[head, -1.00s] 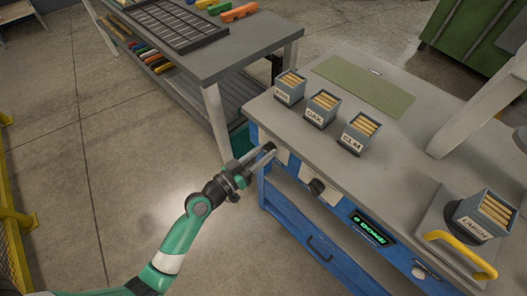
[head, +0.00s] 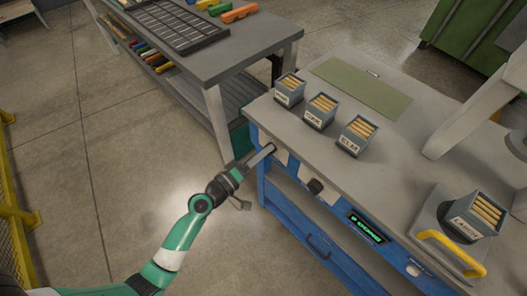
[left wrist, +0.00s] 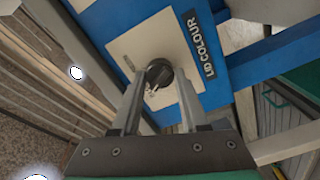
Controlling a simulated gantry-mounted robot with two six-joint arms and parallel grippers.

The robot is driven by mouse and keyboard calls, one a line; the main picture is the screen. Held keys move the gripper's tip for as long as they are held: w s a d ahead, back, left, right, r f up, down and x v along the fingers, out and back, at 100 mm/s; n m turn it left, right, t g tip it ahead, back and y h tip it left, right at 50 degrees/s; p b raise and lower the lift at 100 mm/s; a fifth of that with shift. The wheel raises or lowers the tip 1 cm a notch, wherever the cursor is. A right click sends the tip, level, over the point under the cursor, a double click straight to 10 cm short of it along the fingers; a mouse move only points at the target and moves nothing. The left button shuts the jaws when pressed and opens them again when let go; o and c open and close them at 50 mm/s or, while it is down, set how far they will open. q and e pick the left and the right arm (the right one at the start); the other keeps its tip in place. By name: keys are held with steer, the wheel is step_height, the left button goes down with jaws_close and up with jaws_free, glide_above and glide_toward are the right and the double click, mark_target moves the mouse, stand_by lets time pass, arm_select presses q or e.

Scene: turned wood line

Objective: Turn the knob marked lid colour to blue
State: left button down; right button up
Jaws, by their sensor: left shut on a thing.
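The lid colour knob (left wrist: 159,72) is dark and round, on a pale square plate on the blue front of the bench. A dark label (left wrist: 201,44) beside it reads LID COLOUR. My left gripper (left wrist: 157,80) is shut on the knob, one finger on each side. A small pale mark shows on the knob, but I cannot tell which colour it points to. In the head view my left gripper (head: 268,150) reaches the left end of the bench front, and the knob is hidden there. My right gripper is not in view.
Another black knob (head: 316,186) and a green lit display (head: 367,228) sit further right on the front. The bench top (head: 310,150) holds labelled bins of wood pieces, including ELM (head: 355,138). A yellow handle (head: 450,250) stands at right. Open floor lies at left.

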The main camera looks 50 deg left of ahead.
arm_select(q)
steer(key=shift+n, duration=0.6)
steer(key=shift+c, duration=2.1)
jaws_free()
steer(key=s, duration=1.1)
steer(key=shift+s, duration=0.3)
steer(key=shift+d, duration=0.1)
